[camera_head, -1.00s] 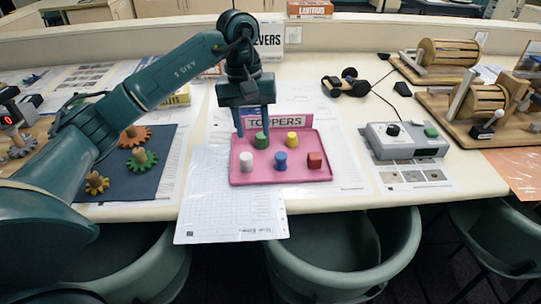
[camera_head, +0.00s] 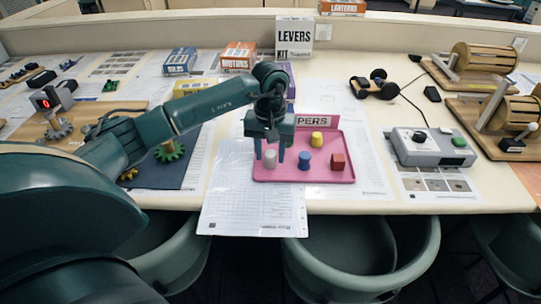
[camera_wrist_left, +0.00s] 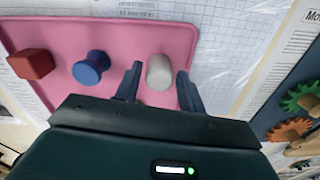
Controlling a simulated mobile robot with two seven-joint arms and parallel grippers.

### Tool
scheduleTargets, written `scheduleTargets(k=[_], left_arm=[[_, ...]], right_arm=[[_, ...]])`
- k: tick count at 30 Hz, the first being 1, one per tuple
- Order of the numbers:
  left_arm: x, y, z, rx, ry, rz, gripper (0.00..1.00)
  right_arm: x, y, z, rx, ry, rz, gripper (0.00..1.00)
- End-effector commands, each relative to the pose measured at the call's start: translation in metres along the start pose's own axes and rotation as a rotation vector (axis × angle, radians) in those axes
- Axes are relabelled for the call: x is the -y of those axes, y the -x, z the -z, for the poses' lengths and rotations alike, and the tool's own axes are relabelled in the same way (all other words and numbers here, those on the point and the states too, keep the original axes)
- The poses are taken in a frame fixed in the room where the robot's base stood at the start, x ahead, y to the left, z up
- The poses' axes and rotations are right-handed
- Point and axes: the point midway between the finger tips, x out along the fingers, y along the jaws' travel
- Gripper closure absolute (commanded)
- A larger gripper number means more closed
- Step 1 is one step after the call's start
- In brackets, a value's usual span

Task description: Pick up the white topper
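The white topper (camera_head: 270,159) stands at the front left of the pink tray (camera_head: 335,177). My left gripper (camera_head: 269,155) is open above the tray, with its fingers pointing down near the white topper. The yellow topper (camera_head: 317,139) is at the back. The green topper is hidden behind my gripper. My right gripper is not in view.
A toppers sign (camera_head: 318,121) stands behind the tray. A paper sheet (camera_head: 240,200) hangs over the front edge at left. A grey control box (camera_head: 430,147) is to the right. Gears on a dark mat (camera_head: 195,168) lie to the left.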

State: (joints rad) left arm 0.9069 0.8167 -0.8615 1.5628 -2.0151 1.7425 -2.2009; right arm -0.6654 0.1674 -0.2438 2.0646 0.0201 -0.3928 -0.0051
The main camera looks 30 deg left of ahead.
Motion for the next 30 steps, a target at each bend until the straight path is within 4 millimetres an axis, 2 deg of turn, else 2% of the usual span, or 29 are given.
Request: scheduleTargets(k=[4,11,24,30], left_arm=[[-0.001,-0.014,0.000,0.001,0.000,-0.001,0.60],[-0.001,-0.016,0.000,-0.001,0.000,-0.002,0.60],[-0.001,-0.016,0.001,-0.001,0.000,-0.002,0.93],[-0.001,-0.015,0.001,-0.002,0.000,-0.002,0.94]], right_arm=[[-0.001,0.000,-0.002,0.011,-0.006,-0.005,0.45],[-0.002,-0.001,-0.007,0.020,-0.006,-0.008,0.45],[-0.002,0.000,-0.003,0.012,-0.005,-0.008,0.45],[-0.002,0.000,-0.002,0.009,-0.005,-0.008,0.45]])
